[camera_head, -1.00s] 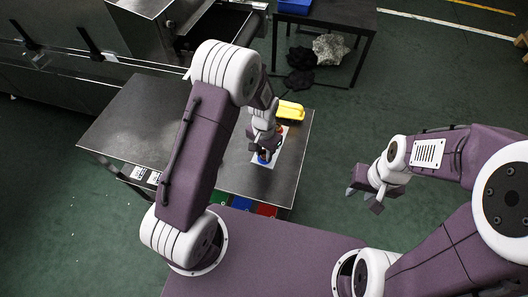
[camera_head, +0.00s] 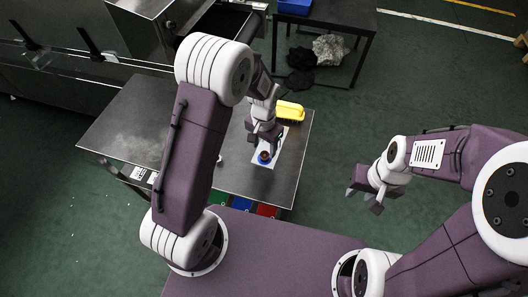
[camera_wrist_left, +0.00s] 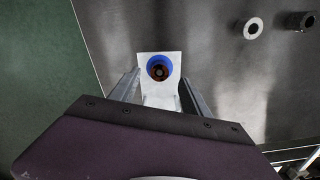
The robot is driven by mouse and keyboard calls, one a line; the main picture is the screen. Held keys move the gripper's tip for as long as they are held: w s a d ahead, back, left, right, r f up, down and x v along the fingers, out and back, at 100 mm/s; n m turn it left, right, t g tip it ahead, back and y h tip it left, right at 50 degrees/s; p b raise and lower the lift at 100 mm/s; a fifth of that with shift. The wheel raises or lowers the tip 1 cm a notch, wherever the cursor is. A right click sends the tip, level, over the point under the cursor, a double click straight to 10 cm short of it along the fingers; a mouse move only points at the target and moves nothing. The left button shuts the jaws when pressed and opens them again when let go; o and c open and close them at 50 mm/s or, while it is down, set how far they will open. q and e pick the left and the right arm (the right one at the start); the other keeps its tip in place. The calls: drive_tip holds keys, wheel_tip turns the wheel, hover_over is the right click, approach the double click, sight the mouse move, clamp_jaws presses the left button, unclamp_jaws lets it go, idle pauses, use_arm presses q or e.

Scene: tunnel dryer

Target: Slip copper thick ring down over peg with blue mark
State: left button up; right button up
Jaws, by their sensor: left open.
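A white plate (camera_head: 270,156) lies on the metal table and carries a blue mark (camera_wrist_left: 159,61). A small copper-brown ring (camera_head: 264,156) sits within the blue mark; in the left wrist view it shows as a brown ring (camera_wrist_left: 158,71) with a dark centre. It appears to be around the peg there, though the peg is hard to make out and I cannot tell how far down the ring is. My left gripper (camera_head: 264,136) is open and empty above the plate, apart from the ring. My right gripper (camera_head: 364,199) hangs off the table's right side, its fingers apart and empty.
A pale ring (camera_wrist_left: 253,28) and a dark ring (camera_wrist_left: 299,21) lie on the table (camera_head: 140,125). A yellow object (camera_head: 290,110) stands behind the plate. Coloured bins (camera_head: 241,203) sit below the table's front edge. The table's left part is clear.

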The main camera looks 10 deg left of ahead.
sight(264, 155)
use_arm(q)
wheel_tip(264, 155, up, 4)
drive_tip(key=shift+f, duration=0.1)
idle(0.6)
drive_tip(key=shift+a, duration=0.1)
drive_tip(key=s+a+r+n+t, duration=0.1)
drive_tip(key=s+a+r+n, duration=0.1)
drive_tip(key=s+a+r, duration=0.35)
drive_tip(key=s+f+n, duration=0.1)
drive_tip(key=s+n, duration=0.1)
drive_tip(key=s, duration=0.5)
drive_tip(key=shift+f, duration=0.25)
drive_tip(key=shift+s, duration=0.25)
